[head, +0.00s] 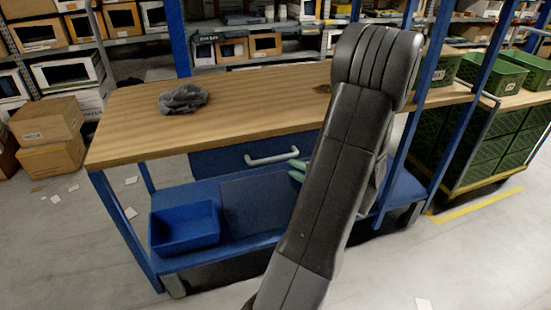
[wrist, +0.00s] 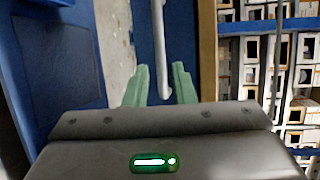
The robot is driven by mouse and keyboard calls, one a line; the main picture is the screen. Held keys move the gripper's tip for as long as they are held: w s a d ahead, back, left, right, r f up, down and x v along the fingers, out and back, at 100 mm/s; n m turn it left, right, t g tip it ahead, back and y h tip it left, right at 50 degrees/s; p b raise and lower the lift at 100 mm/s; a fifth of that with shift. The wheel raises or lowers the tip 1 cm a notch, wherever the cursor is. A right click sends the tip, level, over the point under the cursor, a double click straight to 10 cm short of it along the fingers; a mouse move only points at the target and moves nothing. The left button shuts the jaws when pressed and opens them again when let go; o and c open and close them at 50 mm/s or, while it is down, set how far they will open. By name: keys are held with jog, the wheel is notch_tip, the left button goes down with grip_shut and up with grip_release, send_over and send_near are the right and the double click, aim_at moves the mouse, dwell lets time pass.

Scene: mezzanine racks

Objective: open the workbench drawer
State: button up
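The workbench has a wooden top (head: 130,125) and a blue frame. Its blue drawer (head: 220,160) hangs under the top and looks closed. A pale grey bar handle (head: 272,158) is on the drawer front. The handle (wrist: 158,35) runs upright in the wrist view, its lower end showing between my fingers. My gripper (head: 296,170) is near the right end of the handle, partly hidden by my arm. In the wrist view my gripper (wrist: 161,68) has its two pale green fingers apart, one on each side of the handle. I cannot tell whether they touch it.
A grey cloth (head: 183,99) lies on the top. A blue bin (head: 185,226) sits on the lower shelf (head: 250,240). Cardboard boxes (head: 48,135) stand at left, and a cart with green crates (head: 495,75) at right. Floor in front is mostly clear.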

aim_at(275, 160)
jog(key=x, duration=1)
jog(key=shift+w+a+f, duration=0.15)
jog(key=shift+w+a, duration=0.1)
jog(key=shift+w, duration=0.05)
grip_shut()
